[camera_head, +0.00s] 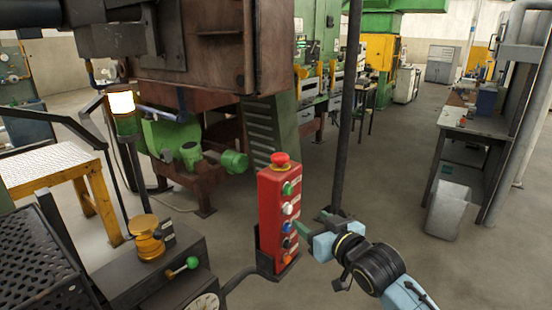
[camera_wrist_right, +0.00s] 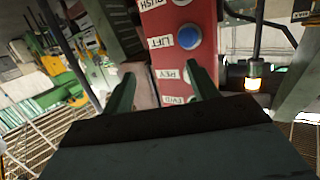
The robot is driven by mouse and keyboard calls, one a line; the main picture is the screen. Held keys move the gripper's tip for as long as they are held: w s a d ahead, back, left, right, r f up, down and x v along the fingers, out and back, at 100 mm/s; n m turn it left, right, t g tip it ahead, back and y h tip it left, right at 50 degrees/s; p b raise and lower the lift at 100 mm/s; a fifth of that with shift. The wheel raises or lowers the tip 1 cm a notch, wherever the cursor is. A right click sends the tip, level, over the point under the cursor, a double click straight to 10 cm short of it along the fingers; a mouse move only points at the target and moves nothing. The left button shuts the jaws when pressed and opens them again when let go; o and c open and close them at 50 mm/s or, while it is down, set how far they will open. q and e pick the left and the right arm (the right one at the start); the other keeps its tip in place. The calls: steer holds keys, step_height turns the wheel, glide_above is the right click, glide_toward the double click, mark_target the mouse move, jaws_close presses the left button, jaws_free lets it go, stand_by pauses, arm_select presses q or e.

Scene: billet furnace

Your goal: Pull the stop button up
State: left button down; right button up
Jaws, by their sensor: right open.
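The red stop button (camera_head: 281,159) is a mushroom knob on top of an upright red control box (camera_head: 268,215). The box's front carries a column of coloured buttons. My right gripper (camera_head: 311,222) is open and empty, to the right of the box and well below the stop button. In the right wrist view, the open fingers (camera_wrist_right: 162,88) point at the red box face (camera_wrist_right: 150,60), with a blue button (camera_wrist_right: 188,37) beyond them. The stop button is not seen in that view. I cannot tell whether the fingers touch the box. My left gripper is not in view.
A dark vertical pole (camera_head: 348,110) stands behind my right gripper. A dark console with a yellow knob (camera_head: 146,232) and green-tipped lever (camera_head: 192,263) is at lower left. A rusty furnace body (camera_head: 222,60) rises behind. Open floor (camera_head: 390,190) lies to the right.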

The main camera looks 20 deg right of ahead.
steer(key=n+t+y+p, duration=0.1)
steer(key=t+y+p, duration=0.1)
glide_toward(280, 162)
steer(key=r, duration=0.1)
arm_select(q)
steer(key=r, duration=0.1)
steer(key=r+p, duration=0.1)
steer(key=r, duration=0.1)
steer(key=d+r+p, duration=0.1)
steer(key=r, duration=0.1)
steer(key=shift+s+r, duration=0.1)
arm_select(e)
steer(key=x, duration=0.9)
steer(key=d+x, duration=0.1)
steer(key=x, duration=0.3)
steer(key=shift+w+f, duration=0.3)
steer(key=shift+w, duration=0.05)
